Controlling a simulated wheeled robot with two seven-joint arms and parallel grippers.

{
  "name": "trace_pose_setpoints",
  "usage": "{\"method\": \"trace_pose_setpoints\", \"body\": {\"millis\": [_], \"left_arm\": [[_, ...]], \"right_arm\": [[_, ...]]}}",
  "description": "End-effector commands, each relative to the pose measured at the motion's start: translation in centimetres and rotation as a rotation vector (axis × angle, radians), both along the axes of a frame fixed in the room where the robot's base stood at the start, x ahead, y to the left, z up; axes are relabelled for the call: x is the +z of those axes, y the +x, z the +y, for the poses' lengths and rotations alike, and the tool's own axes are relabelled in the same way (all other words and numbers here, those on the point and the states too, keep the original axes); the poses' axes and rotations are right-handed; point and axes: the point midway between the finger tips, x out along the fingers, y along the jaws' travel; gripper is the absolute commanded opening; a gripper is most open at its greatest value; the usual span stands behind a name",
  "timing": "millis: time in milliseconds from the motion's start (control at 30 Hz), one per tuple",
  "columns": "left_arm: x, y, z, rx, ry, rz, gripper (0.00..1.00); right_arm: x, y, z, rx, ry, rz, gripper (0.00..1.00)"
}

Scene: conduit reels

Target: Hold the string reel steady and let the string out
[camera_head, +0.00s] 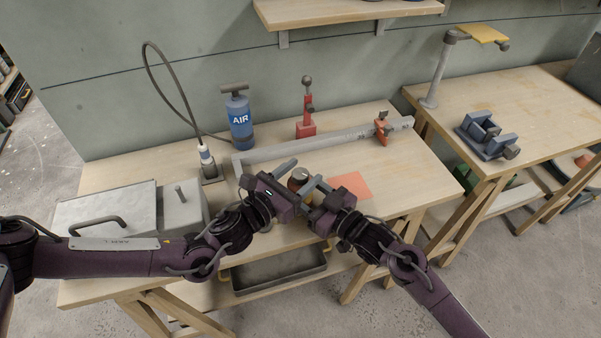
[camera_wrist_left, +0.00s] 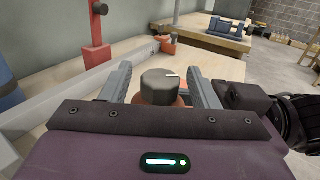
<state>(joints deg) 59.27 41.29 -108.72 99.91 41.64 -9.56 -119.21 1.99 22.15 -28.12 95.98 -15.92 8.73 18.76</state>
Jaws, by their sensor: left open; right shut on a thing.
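The string reel (camera_head: 298,180) is a small orange-brown body with a dark grey round knob on top, low over the near bench. In the left wrist view the knob (camera_wrist_left: 160,86) carries a white mark and sits between my left fingers. My left gripper (camera_head: 304,172) is open, one finger on each side of the knob, with gaps visible. My right gripper (camera_head: 319,188) is shut on the reel from the right; its fingertips are partly hidden. I cannot make out any string.
An orange square (camera_head: 351,186) lies right of the reel. Behind stand a long grey rail (camera_head: 330,137), a red clamp (camera_head: 306,124) and a blue AIR pump (camera_head: 240,120). A grey case (camera_head: 105,216) is at left. A second bench (camera_head: 530,110) stands at right.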

Motion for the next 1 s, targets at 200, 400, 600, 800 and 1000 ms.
{"method": "trace_pose_setpoints", "body": {"millis": [200, 400, 600, 800, 1000], "left_arm": [[0.02, 0.3, -0.26, 0.0, 0.0, 0.0, 0.55], [0.03, 0.29, -0.23, 0.0, 0.0, 0.0, 0.45], [0.02, 0.29, -0.22, 0.001, 0.0, 0.0, 0.18], [-0.03, 0.22, -0.31, 0.024, -0.004, 0.0, 0.1], [0.0, 0.22, -0.28, 0.12, -0.004, 0.001, 0.1]], "right_arm": [[0.0, 0.02, -0.02, -0.001, 0.0, 0.0, 0.25], [0.0, 0.02, -0.02, -0.001, 0.0, 0.0, 0.25], [0.0, 0.01, -0.01, 0.0, 0.0, 0.0, 0.25], [-0.01, 0.01, -0.03, -0.001, 0.0, 0.0, 0.25], [-0.01, 0.0, -0.01, 0.0, 0.001, 0.001, 0.25]]}}
